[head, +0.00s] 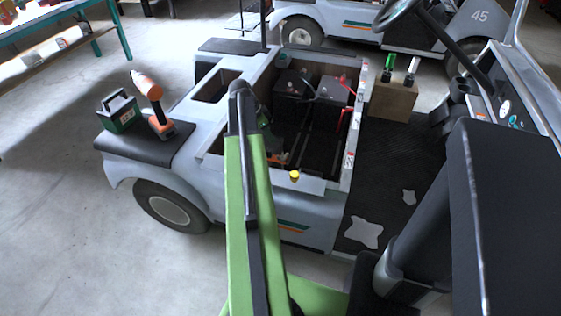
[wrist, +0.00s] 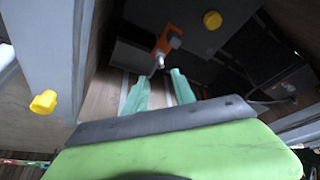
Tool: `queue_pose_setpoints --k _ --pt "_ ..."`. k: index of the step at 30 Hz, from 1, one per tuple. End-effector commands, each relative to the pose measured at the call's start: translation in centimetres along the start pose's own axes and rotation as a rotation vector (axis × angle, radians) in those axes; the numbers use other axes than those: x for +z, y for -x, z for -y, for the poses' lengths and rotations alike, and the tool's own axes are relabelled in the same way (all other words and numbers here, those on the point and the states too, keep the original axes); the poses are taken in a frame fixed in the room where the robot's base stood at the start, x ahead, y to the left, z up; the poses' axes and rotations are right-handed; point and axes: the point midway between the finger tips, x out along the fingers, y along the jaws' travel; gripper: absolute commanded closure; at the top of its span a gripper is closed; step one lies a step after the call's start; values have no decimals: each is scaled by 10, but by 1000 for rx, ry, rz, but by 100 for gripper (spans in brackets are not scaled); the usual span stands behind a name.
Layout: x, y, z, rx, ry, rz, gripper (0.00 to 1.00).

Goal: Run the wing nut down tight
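An orange bracket (wrist: 168,38) with small grey metal hardware (wrist: 159,62) on it sits in the dark battery bay, just beyond my fingertips in the wrist view. The hardware may be the wing nut on its stud, but it is too small to tell. My gripper (wrist: 160,74) has two pale green fingers, apart and with nothing visible between them. They point at the hardware; I cannot tell whether they touch it. In the head view, orange (head: 281,158) shows low in the bay beside my green arm, which hides much of the bay's left side.
A yellow cap (head: 294,175) sits on the bay's near rim; another yellow piece (wrist: 212,20) is on a dark surface in the bay. Black batteries (head: 291,96) with cables stand at the back.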

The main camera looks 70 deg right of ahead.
Motion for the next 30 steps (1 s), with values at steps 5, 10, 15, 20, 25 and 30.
queue_pose_setpoints --k 5,10,15,20,25,30 --pt "4 -51 0 1 -2 0 68" --pt "4 -89 0 1 -2 0 68" --pt "4 -126 0 1 -2 0 68" --pt "2 -145 0 0 -1 0 68" --pt "0 -145 0 0 -1 0 68" --pt "-1 -144 -1 1 -2 0 75"
